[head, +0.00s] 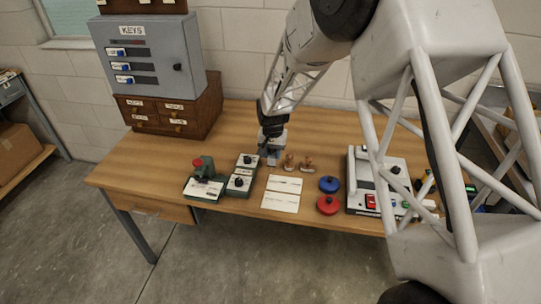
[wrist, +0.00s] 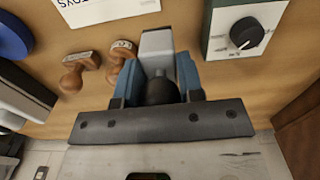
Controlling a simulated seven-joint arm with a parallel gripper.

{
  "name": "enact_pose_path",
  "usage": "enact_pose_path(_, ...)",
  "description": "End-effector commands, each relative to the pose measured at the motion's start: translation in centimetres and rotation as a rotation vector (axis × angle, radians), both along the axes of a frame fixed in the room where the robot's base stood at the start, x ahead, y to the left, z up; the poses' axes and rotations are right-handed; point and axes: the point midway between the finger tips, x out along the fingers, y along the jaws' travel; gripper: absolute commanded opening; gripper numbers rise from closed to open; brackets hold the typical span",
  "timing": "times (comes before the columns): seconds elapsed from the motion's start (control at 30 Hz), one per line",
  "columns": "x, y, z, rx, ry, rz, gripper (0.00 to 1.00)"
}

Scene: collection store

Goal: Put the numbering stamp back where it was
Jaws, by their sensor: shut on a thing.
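My gripper (head: 270,146) is over the back middle of the wooden desk, pointing down. In the wrist view its two blue fingers (wrist: 158,80) are shut on the numbering stamp (wrist: 158,44), a grey metal body with a round black knob. In the head view the stamp is mostly hidden by the gripper; I cannot tell whether its foot touches the desk. Two wooden-handled stamps, one upright (head: 289,161) and one beside it (head: 307,164), stand just right of the gripper; they also show in the wrist view (wrist: 120,62).
White cards (head: 281,202), blue (head: 329,184) and red (head: 328,205) round pads lie in front. A switch panel (head: 357,192) is right; wooden drawers (head: 208,110) back left.

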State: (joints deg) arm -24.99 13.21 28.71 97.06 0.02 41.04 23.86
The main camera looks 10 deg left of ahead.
Motion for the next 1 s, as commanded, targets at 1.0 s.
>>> enact_pose_path(1.0, 2.8, 1.3, -2.8, -0.001, 0.001, 0.0, 0.18)
